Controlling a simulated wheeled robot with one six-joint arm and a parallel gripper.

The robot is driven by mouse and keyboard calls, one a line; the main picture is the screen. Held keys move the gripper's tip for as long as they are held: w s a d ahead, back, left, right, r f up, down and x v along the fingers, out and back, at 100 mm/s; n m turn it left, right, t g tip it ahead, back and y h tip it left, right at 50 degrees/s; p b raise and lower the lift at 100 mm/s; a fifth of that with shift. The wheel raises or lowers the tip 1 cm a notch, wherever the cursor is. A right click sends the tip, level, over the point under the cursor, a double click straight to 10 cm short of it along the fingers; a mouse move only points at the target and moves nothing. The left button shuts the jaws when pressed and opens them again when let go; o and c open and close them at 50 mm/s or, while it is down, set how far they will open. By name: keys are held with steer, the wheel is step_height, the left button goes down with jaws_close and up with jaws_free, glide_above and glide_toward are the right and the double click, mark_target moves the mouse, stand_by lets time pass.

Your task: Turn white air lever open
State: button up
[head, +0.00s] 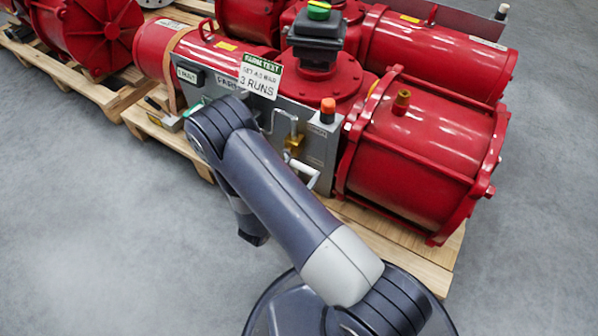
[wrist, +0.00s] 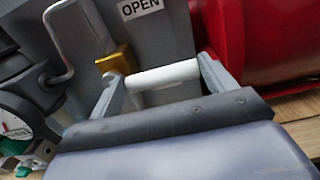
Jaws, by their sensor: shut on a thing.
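The white air lever (wrist: 165,75) lies roughly level across the wrist view, just right of a brass valve body (wrist: 116,60). My gripper (wrist: 160,85) has one grey finger at each end of the lever and is shut on it. An "OPEN" label (wrist: 142,7) is on the grey panel above the lever. In the head view the brass valve (head: 293,143) sits low on the grey panel (head: 318,150). My own arm hides most of my gripper there, and only pale parts show beside the arm.
A bent metal tube (wrist: 72,40) and a round gauge (wrist: 15,128) are close on the left in the wrist view. The large red cylinder (head: 425,150) stands right of the panel, on a wooden pallet (head: 400,245). Grey floor (head: 80,230) in front is clear.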

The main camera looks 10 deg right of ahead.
mark_target(284, 152)
steer(key=shift+c, duration=0.2)
steer(key=r+n+p, duration=0.1)
steer(key=n+p, duration=0.1)
steer(key=r+n+p, duration=0.1)
steer(key=shift+w+a+r+n, duration=0.2)
steer(key=shift+a+r+n, duration=0.05)
steer(key=shift+r+n, duration=0.15)
steer(key=w+a+r+n+p, duration=0.3)
steer(key=w+a+n+p, duration=0.1)
steer(key=n, duration=0.9)
steer(key=shift+w+a+r+p, duration=0.3)
steer(key=shift+a+p, duration=0.05)
steer(key=shift+p, duration=0.45)
steer(key=o, duration=1.4)
steer(key=shift+c, duration=0.2)
